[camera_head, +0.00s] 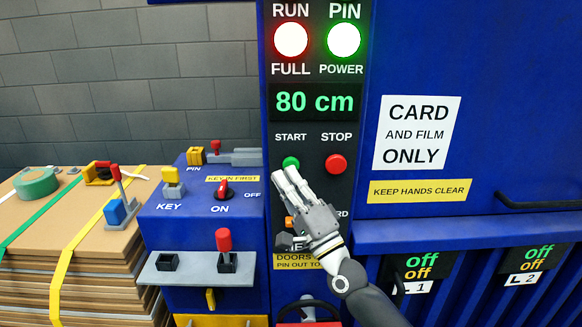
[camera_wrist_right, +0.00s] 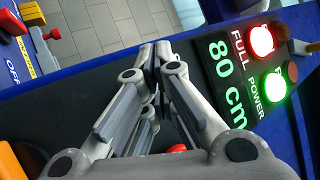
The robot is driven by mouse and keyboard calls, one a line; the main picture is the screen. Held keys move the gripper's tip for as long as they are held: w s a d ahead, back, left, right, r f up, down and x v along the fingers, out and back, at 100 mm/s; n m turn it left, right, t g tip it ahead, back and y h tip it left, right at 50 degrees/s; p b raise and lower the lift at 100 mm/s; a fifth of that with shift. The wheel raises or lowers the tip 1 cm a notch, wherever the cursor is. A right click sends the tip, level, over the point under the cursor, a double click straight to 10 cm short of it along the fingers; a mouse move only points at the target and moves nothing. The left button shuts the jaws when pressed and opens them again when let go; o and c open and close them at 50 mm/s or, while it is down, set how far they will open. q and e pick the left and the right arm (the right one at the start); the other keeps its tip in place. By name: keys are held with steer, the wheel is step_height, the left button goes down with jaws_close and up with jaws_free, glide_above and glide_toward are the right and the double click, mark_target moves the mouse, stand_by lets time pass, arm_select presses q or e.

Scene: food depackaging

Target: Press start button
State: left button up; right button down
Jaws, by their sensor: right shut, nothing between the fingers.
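The green START button (camera_head: 291,163) sits on the dark control panel under its white label, left of the red STOP button (camera_head: 336,164). My right gripper (camera_head: 286,176) is shut and empty. Its fingertips are just below the START button and overlap its lower edge in the head view; I cannot tell whether they touch it. In the right wrist view the closed fingers (camera_wrist_right: 158,50) cover the panel, and the START button is hidden. Part of the red STOP button (camera_wrist_right: 177,149) shows between the finger links. My left gripper is not in view.
The display (camera_head: 316,102) reads 80 cm, below a lit red RUN/FULL lamp (camera_head: 291,40) and a lit green PIN/POWER lamp (camera_head: 343,40). A blue key box (camera_head: 165,225) with a red ON switch (camera_head: 222,189) stands left. Stacked cardboard (camera_head: 70,285) lies beyond it.

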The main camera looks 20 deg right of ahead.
steer(key=shift+w, duration=0.15)
stand_by(0.7)
steer(key=shift+w+d, duration=0.1)
steer(key=shift+w, duration=0.2)
